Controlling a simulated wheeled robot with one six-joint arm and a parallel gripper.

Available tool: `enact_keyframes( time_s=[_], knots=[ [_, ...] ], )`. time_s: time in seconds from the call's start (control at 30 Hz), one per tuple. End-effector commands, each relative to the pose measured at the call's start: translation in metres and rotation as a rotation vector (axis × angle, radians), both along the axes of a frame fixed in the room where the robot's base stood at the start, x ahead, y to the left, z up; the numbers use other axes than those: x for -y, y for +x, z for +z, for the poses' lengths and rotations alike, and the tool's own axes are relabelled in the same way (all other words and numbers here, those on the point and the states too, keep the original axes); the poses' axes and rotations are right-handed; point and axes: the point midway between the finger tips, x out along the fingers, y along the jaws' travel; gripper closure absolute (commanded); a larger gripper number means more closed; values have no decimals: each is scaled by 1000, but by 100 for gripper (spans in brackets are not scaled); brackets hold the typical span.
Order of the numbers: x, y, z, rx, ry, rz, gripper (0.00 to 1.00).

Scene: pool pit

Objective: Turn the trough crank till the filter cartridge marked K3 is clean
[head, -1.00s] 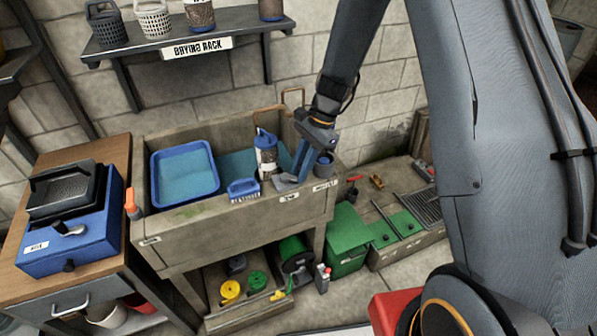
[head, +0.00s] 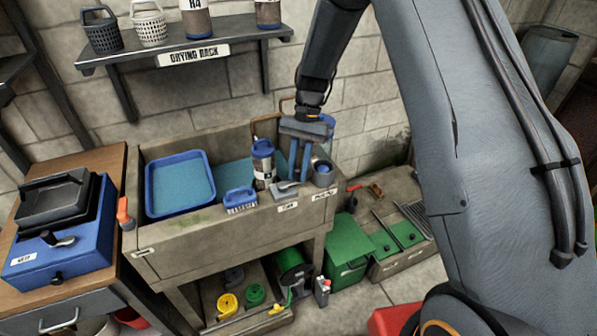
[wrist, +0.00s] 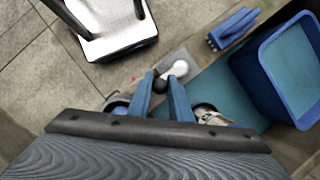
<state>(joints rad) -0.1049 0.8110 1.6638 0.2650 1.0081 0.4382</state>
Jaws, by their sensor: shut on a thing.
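The long stone trough (head: 215,228) stands against the wall. A filter cartridge (head: 263,166) with a blue cap stands upright at its right end; its marking is too small to read. The grey trough crank (head: 284,187) is at the front rim, just right of the blue brush. My gripper (head: 299,180) points down over the rim, right of the cartridge. In the wrist view, its blue fingers (wrist: 163,82) close around the crank's dark knob (wrist: 160,85), with the pale crank arm (wrist: 178,68) beyond. The cartridge is partly hidden by my gripper there.
A blue tray (head: 180,184) and blue brush (head: 239,199) lie left of the cartridge. A grey cup (head: 323,173) stands close right of my gripper. A drying rack (head: 190,50) is above. A blue box (head: 58,245) sits on the left bench. Green bins (head: 352,245) stand below right.

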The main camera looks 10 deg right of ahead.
Motion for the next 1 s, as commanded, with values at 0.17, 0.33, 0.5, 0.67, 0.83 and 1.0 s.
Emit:
enact_keyframes(
  time_s=[0.17,0.33,0.5,0.67,0.83,1.0],
  knots=[
    [-1,0,0,0,2,8,100],
    [-1,0,0,0,2,8,100],
    [-1,0,0,0,2,7,68],
    [0,0,0,0,1,5,63],
    [0,1,1,0,1,5,63],
    [3,7,14,4,0,5,63]
  ],
)
